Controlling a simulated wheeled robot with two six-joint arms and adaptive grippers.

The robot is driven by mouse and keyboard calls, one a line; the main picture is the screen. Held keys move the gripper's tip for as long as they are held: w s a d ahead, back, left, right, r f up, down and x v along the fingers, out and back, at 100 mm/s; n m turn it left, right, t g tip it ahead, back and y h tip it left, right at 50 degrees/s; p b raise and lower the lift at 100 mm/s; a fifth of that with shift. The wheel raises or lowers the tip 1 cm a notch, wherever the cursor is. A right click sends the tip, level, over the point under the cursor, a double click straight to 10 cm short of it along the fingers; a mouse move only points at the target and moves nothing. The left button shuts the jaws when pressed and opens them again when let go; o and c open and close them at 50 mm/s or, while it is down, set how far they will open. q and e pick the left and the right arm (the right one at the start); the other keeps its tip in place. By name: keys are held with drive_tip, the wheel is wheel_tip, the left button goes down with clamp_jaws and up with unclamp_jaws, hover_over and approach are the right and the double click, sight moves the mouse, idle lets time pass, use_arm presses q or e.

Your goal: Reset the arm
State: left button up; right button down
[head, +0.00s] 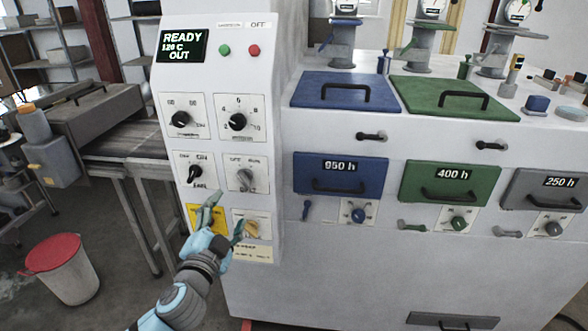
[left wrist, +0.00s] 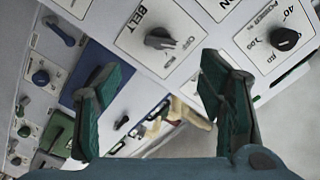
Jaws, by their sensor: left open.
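My left arm reaches up from the bottom of the head view. Its gripper (head: 223,218) is open in front of the lower part of the white control panel (head: 230,75), over the yellow plate (head: 192,214) and the yellow-orange knob (head: 251,229). In the left wrist view the two green fingers stand wide apart with nothing between them (left wrist: 160,105). The grey BELT knob (left wrist: 160,40) and a black POWER knob (left wrist: 285,39) show beyond the fingers. Whether a finger touches the panel cannot be told. The right gripper is not in view.
A display (head: 181,47) reads READY, 120 C, OUT. Blue (head: 340,176) and green (head: 450,184) drawers are to the right. A conveyor (head: 118,142) stands behind at left. A red-lidded bin (head: 66,272) is on the floor at lower left. The floor between bin and machine looks clear.

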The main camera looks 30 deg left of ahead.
use_arm(q)
drive_tip(key=a+f+g+h, duration=0.1)
drive_tip(key=a+f+g, duration=0.1)
drive_tip(key=f, duration=0.7)
drive_tip(key=a+f+g, duration=0.2)
drive_tip(key=f, duration=0.6)
drive_tip(key=s+f+n+g, duration=0.1)
drive_tip(key=s+f, duration=0.2)
drive_tip(key=f, duration=0.3)
drive_tip(key=s+a+f+g, duration=0.1)
drive_tip(key=s+f+g, duration=0.15)
drive_tip(key=f, duration=0.35)
drive_tip(key=s+f+n+g, duration=0.1)
drive_tip(key=s+f, duration=0.2)
drive_tip(key=f, duration=0.3)
drive_tip(key=s+d+f+n+g+h, duration=0.2)
drive_tip(key=s+d+f+g, duration=0.2)
drive_tip(key=s+f, duration=0.95)
drive_tip(key=s+d+f+n+g+h, duration=0.1)
drive_tip(key=s+d+f, duration=0.2)
drive_tip(key=s+d, duration=0.3)
drive_tip(key=s+d+f+n+g+h, duration=0.1)
drive_tip(key=s+d+f, duration=0.3)
drive_tip(key=s, duration=0.7)
drive_tip(key=d+g, duration=0.1)
drive_tip(key=d, duration=0.1)
drive_tip(key=shift+d, duration=0.3)
